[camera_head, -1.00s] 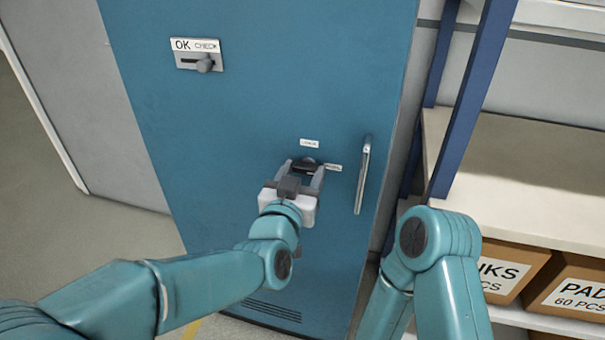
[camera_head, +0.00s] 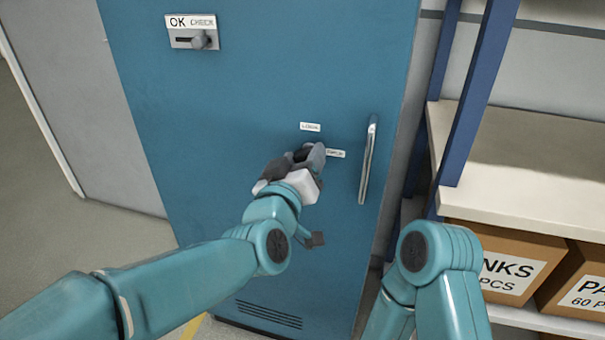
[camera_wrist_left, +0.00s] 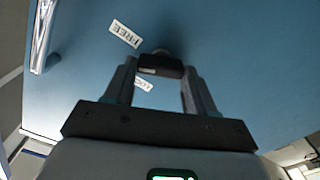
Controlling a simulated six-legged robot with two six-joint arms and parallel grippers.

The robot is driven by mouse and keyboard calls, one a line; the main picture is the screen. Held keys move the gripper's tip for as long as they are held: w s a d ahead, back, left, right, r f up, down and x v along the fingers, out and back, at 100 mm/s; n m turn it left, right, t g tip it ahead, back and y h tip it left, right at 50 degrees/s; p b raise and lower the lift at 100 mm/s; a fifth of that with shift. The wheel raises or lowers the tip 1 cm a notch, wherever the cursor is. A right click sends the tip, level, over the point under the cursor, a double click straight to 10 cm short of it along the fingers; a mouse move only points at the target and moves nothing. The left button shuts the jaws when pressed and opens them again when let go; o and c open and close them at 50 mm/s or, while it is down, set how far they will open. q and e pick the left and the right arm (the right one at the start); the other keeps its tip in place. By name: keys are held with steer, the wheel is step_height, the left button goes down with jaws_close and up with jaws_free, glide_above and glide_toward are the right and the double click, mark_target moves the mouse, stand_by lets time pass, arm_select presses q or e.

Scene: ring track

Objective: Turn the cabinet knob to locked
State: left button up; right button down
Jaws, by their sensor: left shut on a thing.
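The blue cabinet (camera_head: 235,110) stands in front of me, with a handle (camera_head: 367,160) on its right side. My left gripper (camera_head: 306,155) is at the cabinet's dark knob and hides most of it in the head view. In the left wrist view the knob (camera_wrist_left: 160,66) lies between my two fingertips, and the gripper is shut on it. A "LOCK" label (camera_head: 310,127) is above the knob, and a second label (camera_head: 336,153) is to its right. In the wrist view that label reads "FREE" (camera_wrist_left: 125,33). The knob's exact pointing is hard to tell. My right gripper is out of view.
Floor is clear at left.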

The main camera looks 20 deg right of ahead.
arm_select(q)
steer(key=n+b, duration=0.1)
steer(key=n, duration=0.1)
steer(key=n+b, duration=0.1)
steer(key=b, duration=0.1)
steer(key=shift+f+n, duration=0.3)
steer(key=shift+n, duration=0.1)
steer(key=n+b, duration=0.3)
steer(key=shift+a+n, duration=0.1)
steer(key=shift+n, duration=0.2)
steer(key=n+b, duration=0.2)
steer(key=n, duration=0.1)
steer(key=shift+r+n+b, duration=0.1)
steer(key=shift+n+b, duration=0.3)
steer(key=shift+n, duration=0.7)
steer(key=o, duration=1)
steer(key=shift+o, duration=0.2)
